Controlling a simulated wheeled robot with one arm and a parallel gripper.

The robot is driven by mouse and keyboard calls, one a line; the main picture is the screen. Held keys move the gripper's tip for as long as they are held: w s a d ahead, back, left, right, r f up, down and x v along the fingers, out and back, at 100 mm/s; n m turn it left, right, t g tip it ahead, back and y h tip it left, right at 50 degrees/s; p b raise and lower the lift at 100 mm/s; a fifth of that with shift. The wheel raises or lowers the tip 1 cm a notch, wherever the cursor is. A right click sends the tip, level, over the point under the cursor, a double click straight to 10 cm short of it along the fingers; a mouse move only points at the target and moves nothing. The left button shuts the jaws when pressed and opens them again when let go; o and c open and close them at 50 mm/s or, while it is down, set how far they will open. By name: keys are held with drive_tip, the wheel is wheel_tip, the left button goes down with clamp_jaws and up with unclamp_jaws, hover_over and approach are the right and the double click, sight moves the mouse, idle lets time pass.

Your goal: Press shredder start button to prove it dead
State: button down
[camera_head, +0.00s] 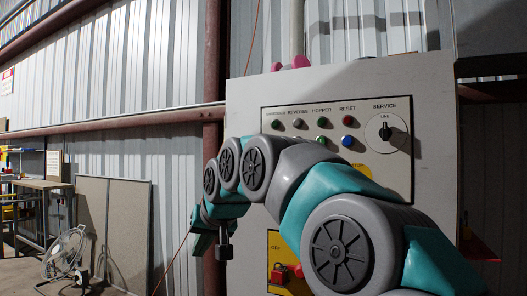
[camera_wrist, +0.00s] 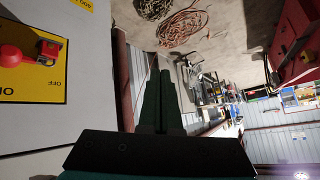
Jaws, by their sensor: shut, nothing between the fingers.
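The grey control cabinet (camera_head: 435,80) carries a panel (camera_head: 370,115) with labels that appear to read shredder, reverse, hopper, reset and service. A green lamp or button (camera_head: 276,124) sits under the shredder label. Lower green (camera_head: 321,140) and blue (camera_head: 347,141) buttons show under hopper and reset. My arm covers the panel's lower left, so any shredder start button there is hidden. My gripper (camera_head: 224,252) hangs left of the cabinet, below the panel, touching nothing visible. In the wrist view my gripper (camera_wrist: 160,75) is shut and empty, beside the cabinet's side.
A yellow isolator plate with a red switch (camera_wrist: 15,55) and a red padlock-like piece (camera_wrist: 50,48) is on the cabinet's lower front. A yellow stop plate (camera_head: 362,170) is partly covered. Cable coils (camera_wrist: 185,28) lie on the floor. Boards (camera_head: 112,225) lean on the wall.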

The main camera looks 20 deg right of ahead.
drive_tip(key=w+d+r+m+t+h, duration=0.1)
drive_tip(key=w+d+r+m+t, duration=0.2)
drive_tip(key=d+r, duration=0.5)
drive_tip(key=w+d+r+m+t+h, duration=0.2)
drive_tip(key=w+d+r+m+t, duration=0.2)
drive_tip(key=d+r, duration=0.5)
wheel_tip(320, 180, up, 7)
drive_tip(key=shift+w+f+t+h+b, duration=0.1)
drive_tip(key=shift+w+t+h+b, duration=0.25)
drive_tip(key=shift+w, duration=0.7)
drive_tip(key=shift+d, duration=0.15)
drive_tip(key=w+d+p, duration=0.5)
drive_tip(key=d+p, duration=0.1)
drive_tip(key=p, duration=0.1)
drive_tip(key=shift+w+d+p, duration=0.2)
drive_tip(key=shift+d+p, duration=0.15)
drive_tip(key=shift+p, duration=0.05)
drive_tip(key=shift+d, duration=0.1)
drive_tip(key=shift+w+d, duration=0.2)
drive_tip(key=shift+w, duration=0.1)
